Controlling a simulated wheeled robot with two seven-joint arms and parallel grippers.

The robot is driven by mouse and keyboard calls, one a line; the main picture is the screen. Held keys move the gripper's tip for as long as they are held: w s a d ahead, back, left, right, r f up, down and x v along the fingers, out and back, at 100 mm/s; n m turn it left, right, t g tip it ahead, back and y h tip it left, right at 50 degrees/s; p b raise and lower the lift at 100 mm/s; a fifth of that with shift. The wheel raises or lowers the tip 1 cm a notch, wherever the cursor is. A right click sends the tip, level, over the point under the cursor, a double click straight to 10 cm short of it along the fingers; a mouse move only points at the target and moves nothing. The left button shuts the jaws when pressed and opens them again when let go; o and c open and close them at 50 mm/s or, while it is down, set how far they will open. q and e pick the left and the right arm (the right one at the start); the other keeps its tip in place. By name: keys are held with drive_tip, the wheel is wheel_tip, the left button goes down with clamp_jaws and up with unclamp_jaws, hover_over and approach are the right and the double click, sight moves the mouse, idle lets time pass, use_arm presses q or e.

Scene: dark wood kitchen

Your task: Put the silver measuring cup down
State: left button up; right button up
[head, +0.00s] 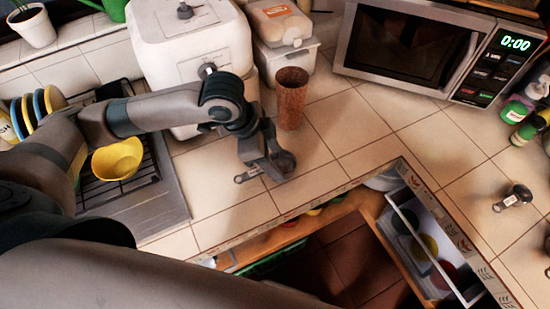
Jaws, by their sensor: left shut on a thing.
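My left gripper (264,168) reaches in from the left over the tiled counter (330,177). It is shut on the silver measuring cup (286,162). The round bowl shows to the right of the fingers and the handle's end to the left. The fingers hide the middle of the cup. It is low over the tiles near the counter's front edge; I cannot tell whether it touches them. My right gripper is not in view.
A brown tumbler (291,98) stands just behind the gripper. A similar small metal cup (517,194) lies at the far right. A microwave (420,45) stands at the back. An open drawer (432,250) holds bowls. A yellow bowl (118,160) sits on the drying rack at left.

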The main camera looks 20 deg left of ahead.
use_arm(q)
drive_tip(key=shift+f, duration=0.1)
drive_tip(key=o, duration=1.1)
drive_tip(key=shift+c, duration=0.2)
drive_tip(key=b+v, duration=0.1)
drive_tip(key=v, duration=1.1)
